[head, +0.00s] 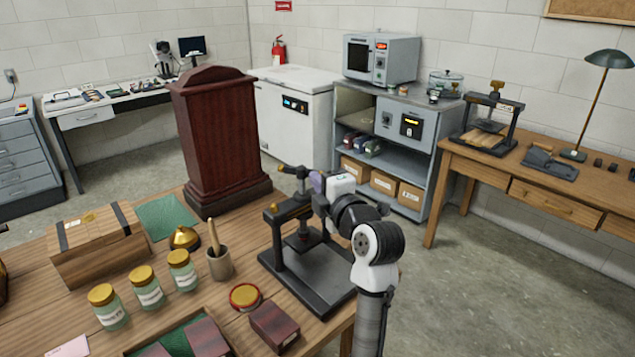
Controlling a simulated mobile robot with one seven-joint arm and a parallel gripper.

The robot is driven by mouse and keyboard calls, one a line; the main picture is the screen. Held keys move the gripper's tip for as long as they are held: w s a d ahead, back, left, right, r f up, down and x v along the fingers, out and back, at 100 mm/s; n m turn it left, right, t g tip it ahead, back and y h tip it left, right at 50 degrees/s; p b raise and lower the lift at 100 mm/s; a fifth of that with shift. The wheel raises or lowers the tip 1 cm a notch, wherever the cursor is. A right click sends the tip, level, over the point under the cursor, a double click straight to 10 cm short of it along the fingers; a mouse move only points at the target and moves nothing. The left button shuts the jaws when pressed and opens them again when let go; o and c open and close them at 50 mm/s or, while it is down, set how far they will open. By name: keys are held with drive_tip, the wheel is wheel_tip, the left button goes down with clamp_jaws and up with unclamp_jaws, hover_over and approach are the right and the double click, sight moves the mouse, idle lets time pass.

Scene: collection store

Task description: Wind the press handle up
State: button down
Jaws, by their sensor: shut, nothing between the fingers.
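My gripper (317,184) is just right of the handle, above the crossbar, and appears small. It is shut with nothing held. My arm hides the right side of the press. I cannot tell whether the fingers touch the handle.
Left of the press are a mortar with pestle (219,264), several jars, a round tin (245,297) and a dark red box (274,327). A tall wooden case (218,135) stands behind. A second press (488,127) is on the right-hand desk (470,165). Floor at right is clear.

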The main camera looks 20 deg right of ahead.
drive_tip(key=shift+w+d+f+n+y+b, duration=0.1)
drive_tip(key=shift+d+n+y+b, duration=0.15)
drive_tip(key=shift+y+b, duration=0.4)
drive_tip(key=shift+b, duration=0.55)
